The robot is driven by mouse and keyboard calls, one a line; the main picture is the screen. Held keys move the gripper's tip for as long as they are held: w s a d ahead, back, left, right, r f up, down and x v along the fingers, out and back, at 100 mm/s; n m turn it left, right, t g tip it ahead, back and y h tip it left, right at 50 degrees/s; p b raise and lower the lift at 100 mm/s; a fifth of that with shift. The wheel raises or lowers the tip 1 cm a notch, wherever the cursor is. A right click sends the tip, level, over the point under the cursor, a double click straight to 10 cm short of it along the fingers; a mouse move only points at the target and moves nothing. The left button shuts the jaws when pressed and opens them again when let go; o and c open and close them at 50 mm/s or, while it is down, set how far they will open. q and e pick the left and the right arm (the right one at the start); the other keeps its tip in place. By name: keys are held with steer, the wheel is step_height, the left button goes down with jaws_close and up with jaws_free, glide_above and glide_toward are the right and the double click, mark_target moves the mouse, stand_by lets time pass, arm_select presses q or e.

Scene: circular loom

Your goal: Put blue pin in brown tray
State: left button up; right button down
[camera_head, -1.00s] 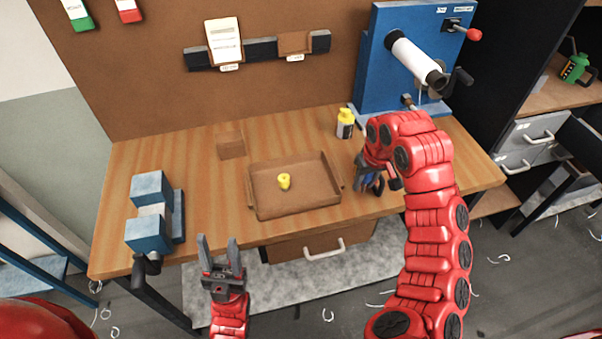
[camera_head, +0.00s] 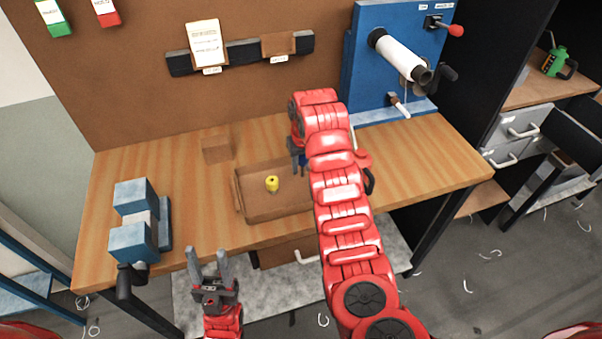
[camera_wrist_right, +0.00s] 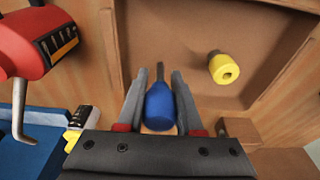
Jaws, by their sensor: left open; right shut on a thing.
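The blue pin (camera_wrist_right: 159,106) is between the fingers of my right gripper (camera_wrist_right: 158,85), which is shut on it; its dark thin end points away from the gripper. In the head view my right gripper (camera_head: 299,163) is over the right part of the brown tray (camera_head: 246,208), largely hidden by my red arm. The tray is on the wooden bench and holds a yellow pin (camera_head: 272,184), which also shows in the right wrist view (camera_wrist_right: 223,68). My left gripper (camera_head: 207,271) is open and empty in front of the bench edge.
A blue clamp-like block (camera_head: 133,240) stands at the bench's left. The blue loom machine (camera_head: 375,60) with a white roll stands at the back right. The bench's right end is clear.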

steer(key=shift+a+p, duration=0.15)
steer(key=shift+p, duration=0.2)
step_height(320, 180, down, 3)
steer(key=shift+p, duration=0.8)
steer(key=shift+f, duration=0.35)
steer(key=c, duration=0.6)
jaws_free()
steer(key=shift+o, duration=0.2)
